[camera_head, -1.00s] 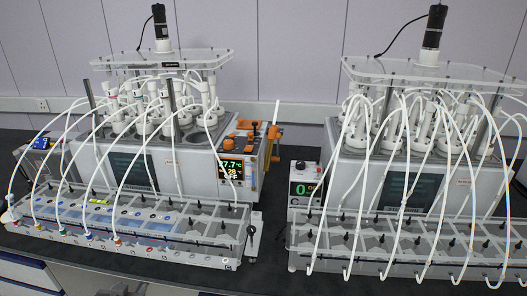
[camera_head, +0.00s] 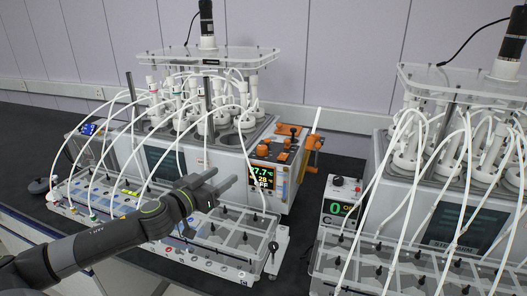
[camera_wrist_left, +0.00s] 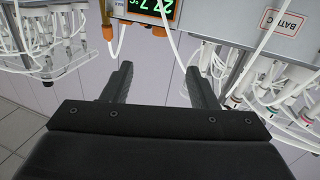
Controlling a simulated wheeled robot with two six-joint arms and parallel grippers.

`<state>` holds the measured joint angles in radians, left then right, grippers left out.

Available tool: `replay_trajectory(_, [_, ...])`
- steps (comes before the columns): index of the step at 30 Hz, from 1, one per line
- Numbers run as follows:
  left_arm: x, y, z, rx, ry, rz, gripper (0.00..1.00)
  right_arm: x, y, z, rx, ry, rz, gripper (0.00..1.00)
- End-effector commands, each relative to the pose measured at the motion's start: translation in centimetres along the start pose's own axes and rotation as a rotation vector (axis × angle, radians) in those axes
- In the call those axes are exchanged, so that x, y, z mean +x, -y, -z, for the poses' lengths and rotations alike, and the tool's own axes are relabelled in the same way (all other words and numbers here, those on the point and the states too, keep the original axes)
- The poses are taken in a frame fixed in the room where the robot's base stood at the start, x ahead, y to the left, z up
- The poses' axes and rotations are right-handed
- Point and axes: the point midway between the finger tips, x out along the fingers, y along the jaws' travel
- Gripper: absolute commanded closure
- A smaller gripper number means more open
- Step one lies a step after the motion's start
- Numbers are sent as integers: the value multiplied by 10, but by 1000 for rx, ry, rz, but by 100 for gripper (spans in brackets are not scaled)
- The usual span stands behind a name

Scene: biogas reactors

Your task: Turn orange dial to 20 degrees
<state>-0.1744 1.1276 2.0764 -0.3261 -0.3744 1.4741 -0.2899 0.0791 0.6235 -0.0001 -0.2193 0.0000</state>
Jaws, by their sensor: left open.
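Several orange knobs and parts sit on the control panel of the left reactor unit in the head view. One orange knob (camera_head: 262,149) is at the panel's upper left and another (camera_head: 283,156) is to its right; I cannot tell which is the dial or its angle. My left gripper (camera_head: 226,177) is open and empty, left of the panel and above the front rack. In the left wrist view, the open fingers (camera_wrist_left: 159,70) have nothing between them. The lit display (camera_wrist_left: 150,8) is at the top edge there. My right gripper is not in view.
White tubes (camera_head: 232,105) arch over the left unit near my arm. A clear-topped rack (camera_head: 215,235) lies in front. A second reactor (camera_head: 455,215) stands right, with a green-digit box (camera_head: 341,208) beside it.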

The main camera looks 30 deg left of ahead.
Motion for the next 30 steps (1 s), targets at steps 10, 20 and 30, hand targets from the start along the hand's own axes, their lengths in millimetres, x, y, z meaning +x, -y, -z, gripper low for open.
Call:
replay_trajectory(10, [26,0,-1,-5,-3,1,47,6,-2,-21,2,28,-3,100])
replay_trajectory(20, [58,-1,0,-5,-2,1,47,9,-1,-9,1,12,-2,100])
replay_trajectory(30, [101,0,0,-7,-2,3,47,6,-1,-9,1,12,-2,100])
